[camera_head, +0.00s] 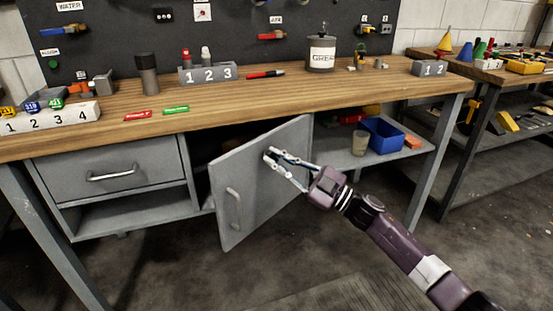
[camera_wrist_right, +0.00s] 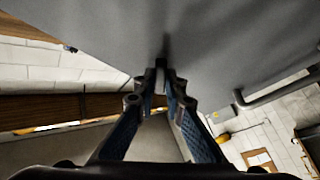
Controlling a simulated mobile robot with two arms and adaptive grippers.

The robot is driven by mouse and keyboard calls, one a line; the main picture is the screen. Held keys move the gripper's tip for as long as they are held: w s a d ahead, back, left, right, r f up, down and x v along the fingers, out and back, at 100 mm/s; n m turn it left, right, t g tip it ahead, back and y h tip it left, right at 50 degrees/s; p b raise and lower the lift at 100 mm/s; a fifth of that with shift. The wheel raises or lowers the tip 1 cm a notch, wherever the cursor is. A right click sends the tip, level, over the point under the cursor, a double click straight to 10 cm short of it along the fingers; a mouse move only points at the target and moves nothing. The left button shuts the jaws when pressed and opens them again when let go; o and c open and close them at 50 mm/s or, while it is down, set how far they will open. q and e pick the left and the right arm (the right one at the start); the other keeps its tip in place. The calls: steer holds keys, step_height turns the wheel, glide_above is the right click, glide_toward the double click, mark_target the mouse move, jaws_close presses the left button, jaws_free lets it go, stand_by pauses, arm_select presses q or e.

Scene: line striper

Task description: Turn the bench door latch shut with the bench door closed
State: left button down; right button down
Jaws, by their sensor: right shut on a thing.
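The grey bench door (camera_head: 272,195) stands open, swung out from the bench front at an angle. Its bar handle (camera_head: 234,206) is on its lower left part and also shows in the right wrist view (camera_wrist_right: 278,90). My right gripper (camera_head: 270,154) is at the upper part of the door's outer face. Its fingers are closed on the small dark bench door latch (camera_wrist_right: 165,43), which the fingertips mostly hide, so its turn cannot be read. The door face (camera_wrist_right: 225,45) fills the top of the wrist view. My left gripper is not in view.
A grey drawer (camera_head: 108,172) is left of the door. The shelf right of it holds a blue bin (camera_head: 384,135) and a cup (camera_head: 360,143). The wooden bench top (camera_head: 300,90) is above. The floor in front of the door is clear except for my arm.

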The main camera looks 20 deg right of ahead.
steer(key=n+g, duration=0.1)
steer(key=n, duration=0.2)
steer(key=shift+r+n+g, duration=0.1)
steer(key=shift+n+g, duration=0.2)
steer(key=shift+n, duration=0.1)
steer(key=shift+n+y+p, duration=0.3)
steer(key=shift+n+p, duration=0.05)
steer(key=shift+n, duration=0.15)
steer(key=n+g+p, duration=0.1)
steer(key=n, duration=0.2)
steer(key=n+g+h+p, duration=0.1)
steer(key=n, duration=0.2)
steer(key=shift+g, duration=0.4)
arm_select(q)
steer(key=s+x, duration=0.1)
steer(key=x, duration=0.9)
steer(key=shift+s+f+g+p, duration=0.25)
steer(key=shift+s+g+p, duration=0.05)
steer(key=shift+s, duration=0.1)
arm_select(e)
steer(key=shift+n, duration=0.7)
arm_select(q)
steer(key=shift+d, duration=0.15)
arm_select(e)
steer(key=c, duration=2)
jaws_free()
steer(key=v, duration=1.2)
steer(key=shift+r, duration=0.1)
